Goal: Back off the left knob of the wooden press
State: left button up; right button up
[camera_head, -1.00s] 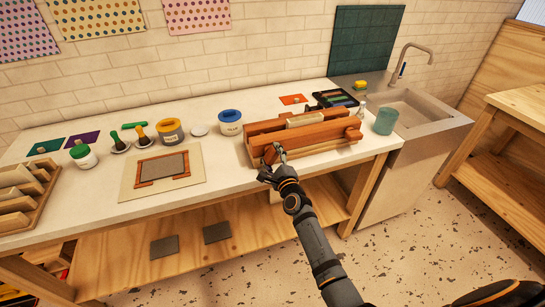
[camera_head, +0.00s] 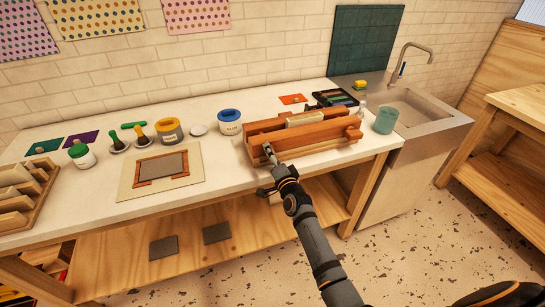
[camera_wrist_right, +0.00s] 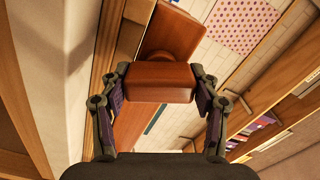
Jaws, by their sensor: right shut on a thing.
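The wooden press (camera_head: 300,137) is reddish brown, with long bars, and stands on the white counter near its front right. Its right knob (camera_head: 354,132) shows at the right end of the front bar. Its left knob is mostly hidden behind my right gripper (camera_head: 267,158) in the head view. In the right wrist view the left knob (camera_wrist_right: 162,84) is a reddish-brown block between the two fingers of my right gripper (camera_wrist_right: 160,84), which is shut on it. Behind the knob is more reddish-brown wood of the press. My left gripper is not in view.
A blue-lidded jar (camera_head: 229,122) stands just left behind the press. A black tray (camera_head: 334,98) and a teal cup (camera_head: 386,120) stand to its right. A framed mat (camera_head: 161,168) lies on the counter at left. The counter strip before it is clear.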

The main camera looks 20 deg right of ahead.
jog(key=n, duration=0.2)
jog(key=n+b, duration=0.1)
jog(key=n, duration=0.2)
jog(key=shift+w+r+n+b, duration=0.1)
jog(key=shift+r+n+b, duration=0.15)
jog(key=shift+n+b, duration=0.05)
jog(key=n+b, duration=0.2)
jog(key=n, duration=0.3)
jog(key=shift+n, duration=0.3)
jog(key=shift+n, duration=0.3)
jog(key=o, duration=1.1)
jog(key=shift+w+a+f+b, duration=0.1)
jog(key=shift+w+f+b, duration=0.1)
jog(key=shift+b, duration=0.1)
jog(key=shift+o, duration=0.2)
jog(key=shift+s, duration=0.1)
